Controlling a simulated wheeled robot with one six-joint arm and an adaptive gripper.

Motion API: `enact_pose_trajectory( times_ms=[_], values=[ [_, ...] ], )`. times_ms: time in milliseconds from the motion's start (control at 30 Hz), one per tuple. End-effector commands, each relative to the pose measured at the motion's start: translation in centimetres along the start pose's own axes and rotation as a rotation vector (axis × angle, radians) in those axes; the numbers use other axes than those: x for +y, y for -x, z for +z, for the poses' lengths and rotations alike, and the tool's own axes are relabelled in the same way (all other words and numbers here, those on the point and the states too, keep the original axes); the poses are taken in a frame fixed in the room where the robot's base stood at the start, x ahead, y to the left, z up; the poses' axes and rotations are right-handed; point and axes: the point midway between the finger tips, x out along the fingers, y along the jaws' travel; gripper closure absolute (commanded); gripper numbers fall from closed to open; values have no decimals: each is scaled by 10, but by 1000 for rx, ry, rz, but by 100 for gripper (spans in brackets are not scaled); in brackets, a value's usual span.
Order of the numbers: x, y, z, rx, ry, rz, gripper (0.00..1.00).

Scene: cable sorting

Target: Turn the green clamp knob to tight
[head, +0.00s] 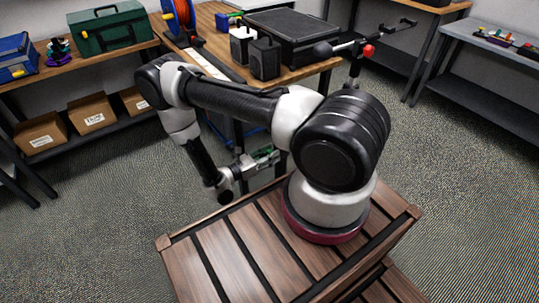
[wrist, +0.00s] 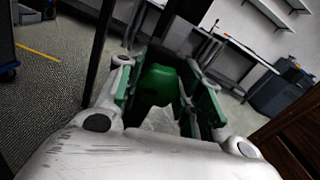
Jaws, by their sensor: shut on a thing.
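My gripper (head: 264,158) hangs below and in front of the wooden table in the head view, partly beside my own arm. In the wrist view its two fingers, with green pads, stand either side of a rounded green knob (wrist: 157,84). My gripper is shut on this knob. The knob's far side and its mount are hidden, and I cannot tell its turn angle. In the head view I cannot make the knob out apart from the green of the gripper.
The wooden table (head: 212,22) holds a black case (head: 292,35), speakers (head: 264,58) and a cable spool (head: 179,16). A rod with a red knob (head: 368,51) stands near its right corner. A shelf with cardboard boxes (head: 92,113) stands left. Carpet is clear at right.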

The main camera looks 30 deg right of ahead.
Motion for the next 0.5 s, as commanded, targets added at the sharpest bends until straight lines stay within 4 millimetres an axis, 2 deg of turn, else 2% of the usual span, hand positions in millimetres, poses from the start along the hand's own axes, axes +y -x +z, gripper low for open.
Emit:
enact_pose_trajectory(
  times_ms=[267,500],
  values=[
    [0,0,0,0,-46,0,88],
    [-1,0,0,0,-190,0,88]
  ],
)
